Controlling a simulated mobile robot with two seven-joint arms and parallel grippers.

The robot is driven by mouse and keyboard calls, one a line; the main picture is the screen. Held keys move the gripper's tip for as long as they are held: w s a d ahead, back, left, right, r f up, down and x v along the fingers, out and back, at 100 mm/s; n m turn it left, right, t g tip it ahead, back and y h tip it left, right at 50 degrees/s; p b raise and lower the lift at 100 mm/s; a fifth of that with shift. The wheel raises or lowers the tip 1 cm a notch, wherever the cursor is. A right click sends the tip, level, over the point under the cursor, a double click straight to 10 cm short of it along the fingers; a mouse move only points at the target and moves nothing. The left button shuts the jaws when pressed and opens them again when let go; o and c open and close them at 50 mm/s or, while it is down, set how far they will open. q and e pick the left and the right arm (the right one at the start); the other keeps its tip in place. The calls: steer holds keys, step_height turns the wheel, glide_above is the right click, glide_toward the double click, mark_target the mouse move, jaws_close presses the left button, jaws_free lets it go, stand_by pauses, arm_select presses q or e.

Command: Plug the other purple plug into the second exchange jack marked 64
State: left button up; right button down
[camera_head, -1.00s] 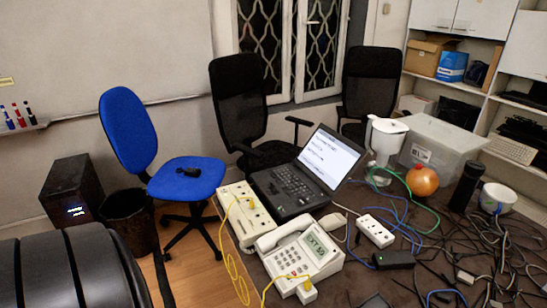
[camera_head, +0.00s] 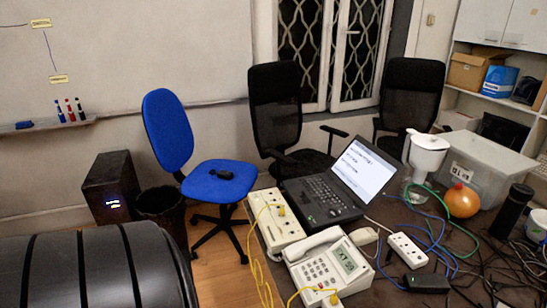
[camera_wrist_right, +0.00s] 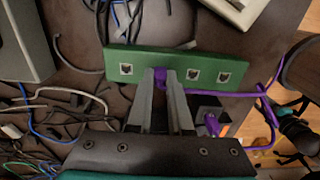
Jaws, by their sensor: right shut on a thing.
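In the right wrist view my right gripper (camera_wrist_right: 163,76) is shut on a purple plug (camera_wrist_right: 160,80), at the front of a green panel (camera_wrist_right: 108,62). The panel has a row of square jacks; one (camera_wrist_right: 126,69) is left of the plug, two (camera_wrist_right: 193,74) (camera_wrist_right: 224,77) are right of it. The fingers hide the spot behind the plug, so I cannot tell whether it is seated. A purple cable (camera_wrist_right: 262,92) runs along the right to another purple end (camera_wrist_right: 212,123) by a dark box. No number 64 is readable. Neither gripper shows in the head view.
In the head view a cream box (camera_head: 275,228) with yellow cables, a telephone (camera_head: 322,268), a laptop (camera_head: 330,192) and a white power strip (camera_head: 407,250) crowd the table. Tangled cables lie at the right. In the wrist view a grey box (camera_wrist_right: 25,40) is at the left.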

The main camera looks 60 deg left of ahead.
steer(key=shift+r, duration=0.1)
stand_by(0.7)
steer(key=shift+r+p, duration=2.05)
steer(key=shift+p, duration=0.45)
steer(key=c, duration=1.4)
jaws_free()
jaws_close()
